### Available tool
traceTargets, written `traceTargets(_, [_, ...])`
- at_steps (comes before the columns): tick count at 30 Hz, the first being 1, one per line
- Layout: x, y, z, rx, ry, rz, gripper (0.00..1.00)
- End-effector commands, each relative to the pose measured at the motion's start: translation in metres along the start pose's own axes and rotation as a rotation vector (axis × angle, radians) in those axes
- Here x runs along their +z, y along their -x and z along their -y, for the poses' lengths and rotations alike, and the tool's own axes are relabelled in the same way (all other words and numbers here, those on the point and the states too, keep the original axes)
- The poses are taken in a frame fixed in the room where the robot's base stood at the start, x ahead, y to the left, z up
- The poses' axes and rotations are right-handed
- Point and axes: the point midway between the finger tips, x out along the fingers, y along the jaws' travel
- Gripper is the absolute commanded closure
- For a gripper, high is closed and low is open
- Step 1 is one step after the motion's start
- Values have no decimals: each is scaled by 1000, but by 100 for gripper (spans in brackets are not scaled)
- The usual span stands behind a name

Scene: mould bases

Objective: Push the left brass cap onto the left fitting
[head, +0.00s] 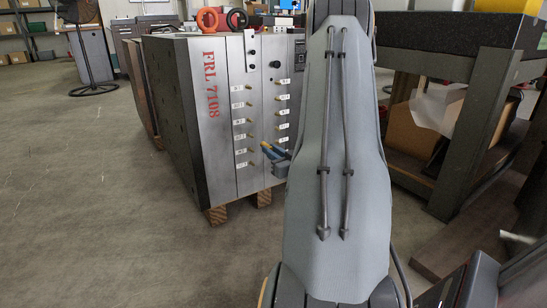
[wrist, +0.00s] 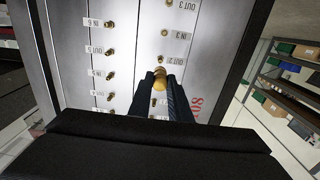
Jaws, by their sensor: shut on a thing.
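My gripper (wrist: 160,88) is shut on a brass cap (wrist: 160,76), held between its two dark blue fingers in front of the mould base face. The cap points at the column of fittings with OUT and IN labels. A small brass fitting (wrist: 157,59) shows just beyond the cap; I cannot tell whether the two touch. In the head view my gripper (head: 270,150) shows as small blue fingers at the lower part of the mould base (head: 218,130), partly hidden by my arm. The cap is too small to make out clearly there.
Another column of brass fittings (wrist: 110,75) with white labels runs beside the held cap. A steel bench (head: 450,75) with boxes below stands at the right. A fan (head: 90,50) stands at the back left. The floor (head: 110,220) at the left is clear.

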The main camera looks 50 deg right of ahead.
Motion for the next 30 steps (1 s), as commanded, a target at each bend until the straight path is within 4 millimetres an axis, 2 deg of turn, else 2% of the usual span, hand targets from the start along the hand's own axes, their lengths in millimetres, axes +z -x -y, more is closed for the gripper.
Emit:
traceTargets(18, [0,-54,1,-1,-1,0,100])
traceTargets(30, [0,-66,0,1,-1,1,100])
